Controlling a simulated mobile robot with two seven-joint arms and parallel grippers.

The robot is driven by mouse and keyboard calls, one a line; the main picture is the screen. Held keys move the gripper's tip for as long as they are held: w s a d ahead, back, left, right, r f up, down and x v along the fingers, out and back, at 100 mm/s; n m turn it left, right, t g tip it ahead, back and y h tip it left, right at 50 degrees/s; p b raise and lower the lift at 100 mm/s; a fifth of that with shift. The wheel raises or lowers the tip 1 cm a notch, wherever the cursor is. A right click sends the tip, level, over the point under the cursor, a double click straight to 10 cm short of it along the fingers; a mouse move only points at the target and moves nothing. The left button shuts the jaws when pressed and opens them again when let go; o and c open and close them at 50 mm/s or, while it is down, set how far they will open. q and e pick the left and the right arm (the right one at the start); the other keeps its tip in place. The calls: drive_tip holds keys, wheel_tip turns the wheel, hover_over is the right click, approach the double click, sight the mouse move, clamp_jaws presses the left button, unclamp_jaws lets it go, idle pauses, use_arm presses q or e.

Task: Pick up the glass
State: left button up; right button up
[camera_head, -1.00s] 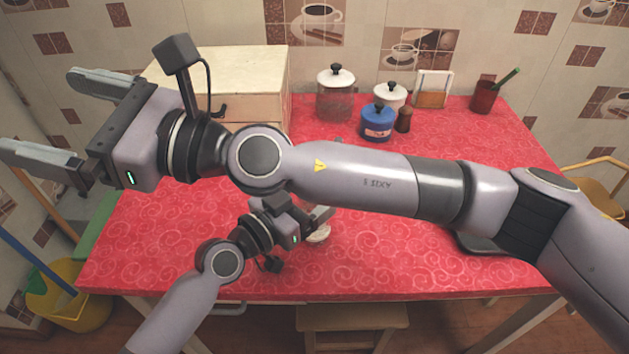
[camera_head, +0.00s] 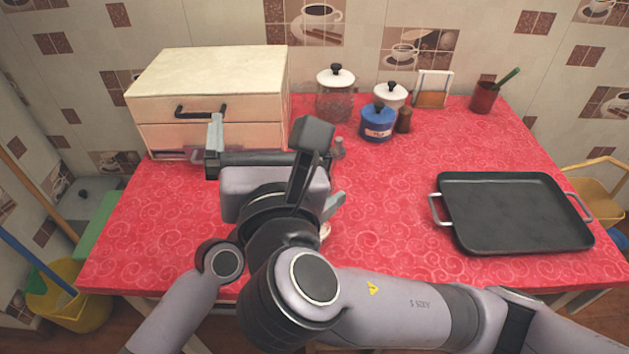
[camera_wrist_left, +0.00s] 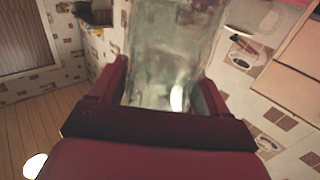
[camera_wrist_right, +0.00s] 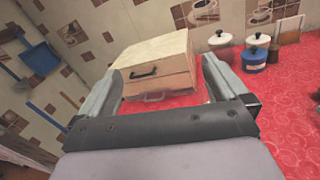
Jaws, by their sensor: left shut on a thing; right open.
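The glass (camera_wrist_left: 170,50) is a clear, greenish see-through vessel. In the left wrist view it fills the space between the two fingers of my left gripper (camera_wrist_left: 165,92), which is shut on it. My right gripper (camera_head: 264,140) is open and empty, in front of the drawer box. In the right wrist view the right gripper (camera_wrist_right: 162,78) has nothing between its fingers.
A cream drawer box (camera_head: 215,80) stands at the back left of the red counter (camera_head: 390,220). Jars, including a blue pot (camera_head: 377,123), stand at the back. A black tray (camera_head: 515,210) lies at the right. The counter's middle is mostly clear.

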drive_tip(key=s+d+f+g+h, duration=0.3)
drive_tip(key=d+f+g, duration=0.1)
drive_tip(key=d+f, duration=0.2)
drive_tip(key=shift+f+x, duration=0.2)
drive_tip(key=shift+x, duration=2.8)
drive_tip(key=shift+f+x, duration=0.15)
drive_tip(key=shift+x, duration=2.85)
drive_tip(key=shift+s+a, duration=0.1)
drive_tip(key=shift+s, duration=0.05)
drive_tip(key=shift+c, duration=0.3)
drive_tip(key=c, duration=1.4)
wheel_tip(320, 180, up, 10)
drive_tip(key=shift+r, duration=0.1)
